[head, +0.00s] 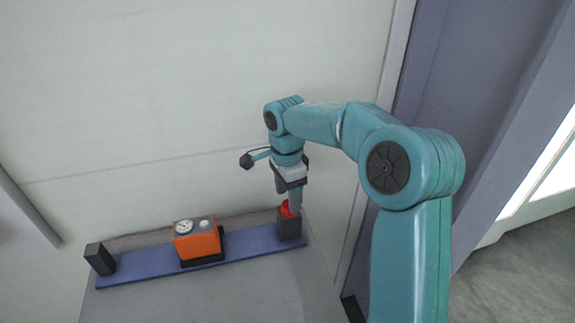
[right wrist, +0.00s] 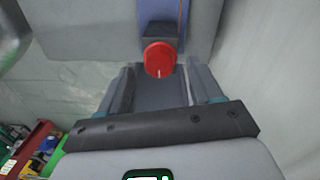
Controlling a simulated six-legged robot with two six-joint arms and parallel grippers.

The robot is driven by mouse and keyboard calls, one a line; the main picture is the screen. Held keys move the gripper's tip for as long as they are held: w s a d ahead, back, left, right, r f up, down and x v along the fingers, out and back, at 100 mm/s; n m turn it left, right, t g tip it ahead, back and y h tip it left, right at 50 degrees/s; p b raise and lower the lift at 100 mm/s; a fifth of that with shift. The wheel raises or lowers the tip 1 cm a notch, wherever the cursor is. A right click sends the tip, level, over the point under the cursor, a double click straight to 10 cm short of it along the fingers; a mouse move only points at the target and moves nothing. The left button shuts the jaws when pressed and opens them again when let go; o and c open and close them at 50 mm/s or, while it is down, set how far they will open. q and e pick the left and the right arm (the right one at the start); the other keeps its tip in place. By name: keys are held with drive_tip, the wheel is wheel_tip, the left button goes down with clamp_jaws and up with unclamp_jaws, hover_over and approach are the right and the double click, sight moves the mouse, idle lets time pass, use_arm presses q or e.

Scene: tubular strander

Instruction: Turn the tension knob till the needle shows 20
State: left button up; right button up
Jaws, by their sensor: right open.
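The red tension knob (head: 288,208) sits on top of a dark block at the right end of a blue rail. In the right wrist view the knob (right wrist: 160,59) is round, with a white mark on its lower part. My right gripper (head: 292,200) is at the knob from above; its open fingers (right wrist: 157,75) show on either side, just below the knob in the picture. Contact cannot be told. The dial gauge (head: 184,227) is a white round face on an orange box (head: 197,244); its needle is too small to read. My left gripper is not in view.
The blue rail (head: 150,268) lies on a grey table (head: 235,293), with a dark block (head: 99,258) at its left end. A pale wall stands behind. In the right wrist view, red and green containers (right wrist: 30,145) with coloured items show at lower left.

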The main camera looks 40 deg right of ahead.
sight(287, 202)
wheel_tip(287, 202, up, 14)
drive_tip(key=p, duration=0.1)
drive_tip(key=shift+w, duration=0.25)
drive_tip(key=shift+d+f, duration=0.1)
drive_tip(key=shift+c, duration=0.2)
idle(1.2)
